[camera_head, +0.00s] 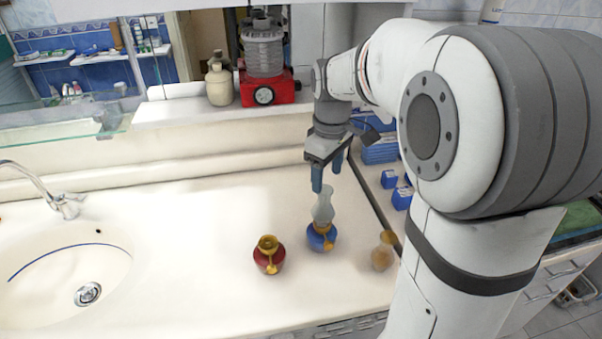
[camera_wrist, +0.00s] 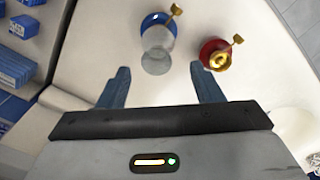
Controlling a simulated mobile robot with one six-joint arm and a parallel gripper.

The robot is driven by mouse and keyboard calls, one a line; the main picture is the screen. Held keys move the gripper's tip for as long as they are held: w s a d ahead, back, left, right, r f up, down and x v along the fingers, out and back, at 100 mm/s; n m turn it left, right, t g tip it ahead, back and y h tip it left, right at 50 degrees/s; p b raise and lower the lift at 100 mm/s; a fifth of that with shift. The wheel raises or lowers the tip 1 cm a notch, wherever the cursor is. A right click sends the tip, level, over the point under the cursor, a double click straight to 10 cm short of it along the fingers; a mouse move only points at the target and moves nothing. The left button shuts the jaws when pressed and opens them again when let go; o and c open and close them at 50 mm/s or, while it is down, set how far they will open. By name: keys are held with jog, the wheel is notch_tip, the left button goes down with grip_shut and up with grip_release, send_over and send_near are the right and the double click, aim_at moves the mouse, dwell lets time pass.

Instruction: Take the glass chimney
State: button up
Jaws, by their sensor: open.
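The clear glass chimney (camera_head: 323,207) stands upright on a blue oil lamp base (camera_head: 321,238) on the white counter. In the wrist view the chimney (camera_wrist: 157,50) shows beyond and between my fingertips, over the blue base (camera_wrist: 152,20). My gripper (camera_head: 327,178) is open and empty, pointing down just above the chimney's top in the head view. A red lamp base (camera_head: 268,256) with a brass burner and no chimney stands to the left of the blue one. It also shows in the wrist view (camera_wrist: 214,52), to the right of the chimney.
A small amber glass object (camera_head: 383,254) stands right of the blue lamp. A sink (camera_head: 60,280) with a tap lies at the left. Blue boxes (camera_head: 390,180) lie on the right. A red appliance (camera_head: 264,90) and a beige bottle (camera_head: 218,84) stand on the back ledge. The counter between sink and lamps is clear.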

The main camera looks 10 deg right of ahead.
aim_at(325, 190)
jog(key=shift+w+n, duration=0.4)
jog(key=shift+w, duration=0.4)
jog(key=f, duration=0.2)
jog(key=f+p, duration=0.1)
jog(key=f, duration=0.4)
jog(key=shift+s+f+p, duration=0.3)
jog(key=shift+p, duration=0.1)
jog(key=shift+c, duration=0.4)
jog(key=c, duration=1)
jog(key=shift+o, duration=0.2)
